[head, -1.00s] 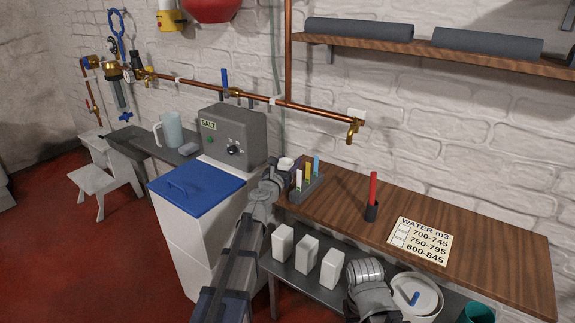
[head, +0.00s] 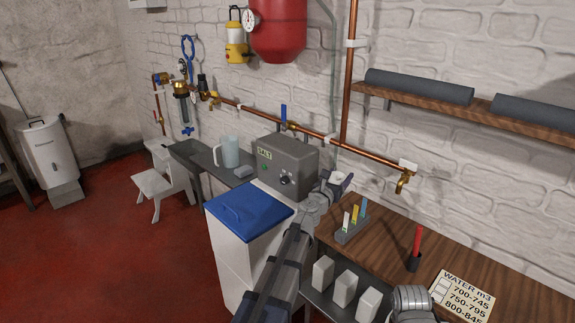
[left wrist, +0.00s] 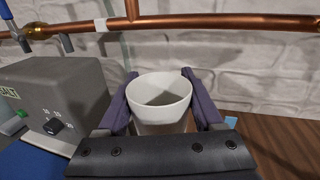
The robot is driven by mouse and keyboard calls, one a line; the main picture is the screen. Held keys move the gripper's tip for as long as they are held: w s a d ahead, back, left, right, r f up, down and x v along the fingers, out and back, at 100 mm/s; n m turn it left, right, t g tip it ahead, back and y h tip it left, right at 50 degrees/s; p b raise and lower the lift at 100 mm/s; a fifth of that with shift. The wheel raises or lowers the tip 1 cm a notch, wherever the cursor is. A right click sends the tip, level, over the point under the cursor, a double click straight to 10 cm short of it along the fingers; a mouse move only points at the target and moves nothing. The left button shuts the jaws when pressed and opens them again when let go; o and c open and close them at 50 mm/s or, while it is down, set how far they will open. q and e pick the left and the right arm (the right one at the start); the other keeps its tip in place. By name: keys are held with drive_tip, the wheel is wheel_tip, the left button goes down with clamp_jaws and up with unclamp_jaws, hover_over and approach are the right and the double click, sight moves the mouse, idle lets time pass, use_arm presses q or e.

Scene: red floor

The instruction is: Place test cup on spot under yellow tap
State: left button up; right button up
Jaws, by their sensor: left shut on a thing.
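My left gripper (head: 338,181) is shut on a white cup (left wrist: 160,98), the test cup. The cup is upright between the two purple-grey fingers, its open rim facing up. In the head view the cup shows small, above the left end of the wooden bench, beside the grey SALT box. Brass taps hang from the copper pipe: one (head: 404,182) at its right end over the bench, and one (head: 214,98) at the far left near the filter. I cannot tell a yellow handle clearly on either. The cup is not under a tap.
The SALT box (head: 284,163) stands behind the blue-lidded bin (head: 248,207). A clear jug (head: 230,152) stands on the grey shelf (head: 190,152) at left. A strip rack (head: 350,227) and red marker (head: 416,245) are on the wooden bench (head: 385,242). Red floor lies free at left.

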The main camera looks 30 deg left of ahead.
use_arm(q)
wheel_tip(320, 180, up, 16)
drive_tip(key=p, duration=1.5)
drive_tip(key=shift+f, duration=0.2)
